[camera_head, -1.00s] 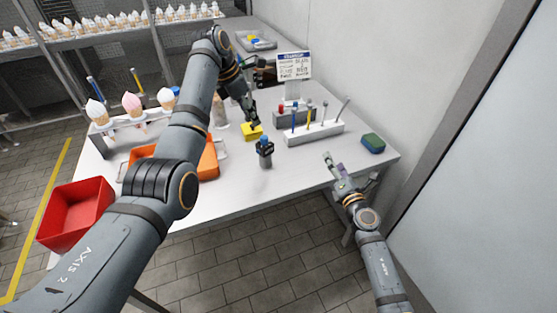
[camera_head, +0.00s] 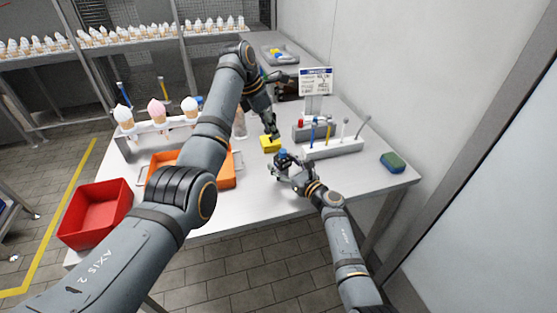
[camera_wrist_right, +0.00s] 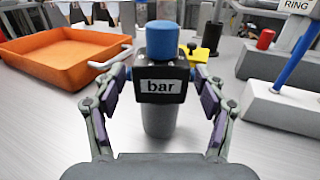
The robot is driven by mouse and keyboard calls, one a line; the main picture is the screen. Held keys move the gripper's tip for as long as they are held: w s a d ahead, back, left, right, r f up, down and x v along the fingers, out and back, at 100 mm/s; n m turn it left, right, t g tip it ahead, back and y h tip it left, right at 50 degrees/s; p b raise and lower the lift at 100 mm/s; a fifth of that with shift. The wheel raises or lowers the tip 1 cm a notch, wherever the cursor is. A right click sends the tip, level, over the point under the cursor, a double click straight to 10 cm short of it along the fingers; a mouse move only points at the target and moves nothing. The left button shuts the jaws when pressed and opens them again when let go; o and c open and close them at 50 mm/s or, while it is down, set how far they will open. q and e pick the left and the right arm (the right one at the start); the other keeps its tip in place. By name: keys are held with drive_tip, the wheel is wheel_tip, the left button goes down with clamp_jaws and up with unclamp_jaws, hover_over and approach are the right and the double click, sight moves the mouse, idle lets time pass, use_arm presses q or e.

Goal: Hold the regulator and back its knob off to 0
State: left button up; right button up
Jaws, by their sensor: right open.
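The regulator (camera_wrist_right: 160,112) stands upright on the table, straight ahead in the right wrist view. It has a dark body with a "bar" label facing me and a blue knob (camera_wrist_right: 162,41) on top. In the head view the regulator (camera_head: 283,159) is partly hidden by my right gripper (camera_head: 284,172). In the wrist view the right gripper (camera_wrist_right: 160,95) is open, its fingers on either side of the regulator with gaps visible. My left gripper (camera_head: 272,132) is above a yellow block (camera_head: 270,145) behind the regulator; I cannot tell whether its fingers are open.
An orange tray (camera_wrist_right: 60,55) lies to the left and a grey holder with tools (camera_head: 333,148) to the right. A green and blue sponge (camera_head: 393,162) is near the right edge. A red bin (camera_head: 95,214) is at the left. Ice-cream cones (camera_head: 157,111) stand in a rack.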

sight(276, 157)
drive_tip(key=shift+x, duration=2.15)
clamp_jaws()
